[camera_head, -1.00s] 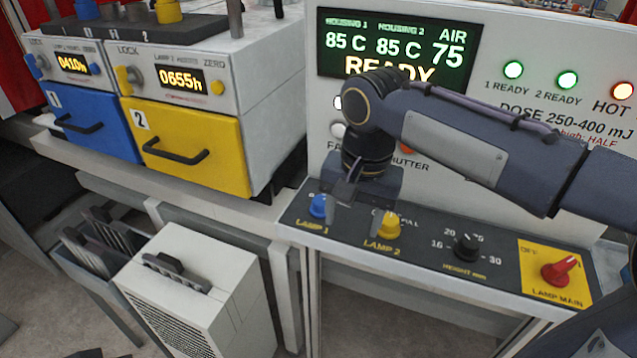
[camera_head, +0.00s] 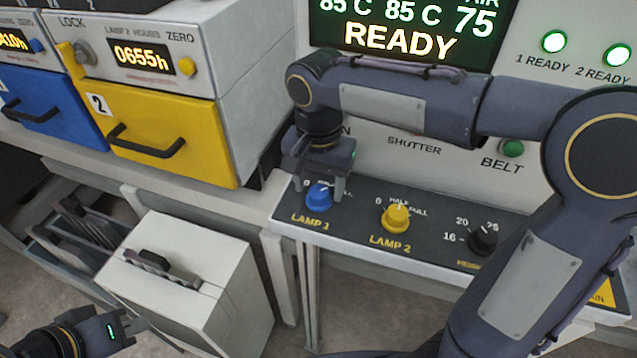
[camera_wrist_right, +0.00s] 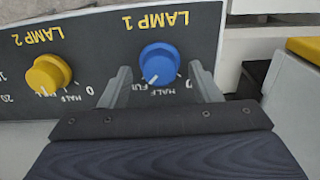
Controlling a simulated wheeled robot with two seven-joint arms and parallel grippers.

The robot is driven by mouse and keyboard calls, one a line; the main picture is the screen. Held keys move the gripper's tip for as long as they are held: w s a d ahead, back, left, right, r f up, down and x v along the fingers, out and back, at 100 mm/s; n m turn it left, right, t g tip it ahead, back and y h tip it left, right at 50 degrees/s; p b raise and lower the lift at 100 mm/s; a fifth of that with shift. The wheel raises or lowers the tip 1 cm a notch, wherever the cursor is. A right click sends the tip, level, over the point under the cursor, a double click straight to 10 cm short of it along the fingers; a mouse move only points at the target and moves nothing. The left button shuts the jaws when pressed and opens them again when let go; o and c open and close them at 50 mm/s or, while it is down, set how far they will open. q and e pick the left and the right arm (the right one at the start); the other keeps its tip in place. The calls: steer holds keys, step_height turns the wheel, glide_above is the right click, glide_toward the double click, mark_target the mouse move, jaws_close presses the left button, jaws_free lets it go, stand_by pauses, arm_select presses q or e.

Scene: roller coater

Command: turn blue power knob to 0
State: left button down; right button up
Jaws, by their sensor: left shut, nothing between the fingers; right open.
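The blue LAMP 1 knob (camera_head: 319,196) sits at the left end of the dark control panel (camera_head: 350,232). In the right wrist view the blue knob (camera_wrist_right: 159,63) is between the fingertips of my right gripper (camera_wrist_right: 160,68). That gripper is open, with a gap on each side of the knob. The knob's white mark points towards the HALF and FULL labels, away from 0. In the head view my right gripper (camera_head: 318,186) comes down over the knob from behind and above. My left gripper (camera_head: 122,332) is shut and empty at the lower left, away from the panel.
The yellow LAMP 2 knob (camera_head: 396,217) is close to the right of the blue one, and a black height knob (camera_head: 483,238) is further right. A display (camera_head: 400,30) reads READY. Blue and yellow drawers (camera_head: 170,140) stand left; a white box (camera_head: 180,280) stands below.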

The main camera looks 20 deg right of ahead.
steer(key=shift+f, duration=0.35)
steer(key=c, duration=1)
